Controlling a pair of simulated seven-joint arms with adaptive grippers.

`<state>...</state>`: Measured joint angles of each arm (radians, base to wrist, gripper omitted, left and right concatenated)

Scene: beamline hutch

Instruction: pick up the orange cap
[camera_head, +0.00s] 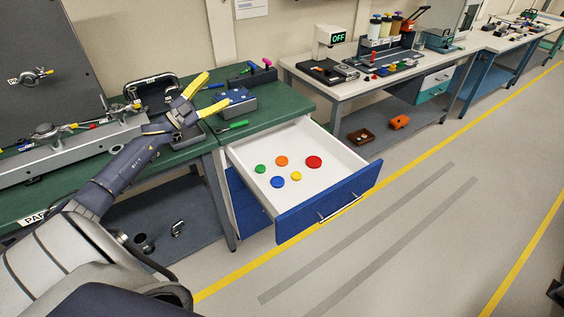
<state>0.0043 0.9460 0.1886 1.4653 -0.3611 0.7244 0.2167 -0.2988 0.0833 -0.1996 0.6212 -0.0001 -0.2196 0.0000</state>
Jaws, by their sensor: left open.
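The orange cap (282,161) is a small round disc lying flat in the open drawer (335,158). A green cap (260,169), a blue cap (277,182), a yellow cap (296,176) and a larger red cap (314,162) lie around it, apart from it. My left gripper (214,92) has yellow fingers spread open and empty. It is above the green bench top, up and to the left of the drawer, well away from the orange cap. My right gripper is not in view.
The drawer has white walls and a blue front (330,202) with a handle, and juts out from the green bench (285,103). A blue-grey box (236,101) and a green-handled tool (232,126) are near my left gripper. A metal rail (75,150) lies at left.

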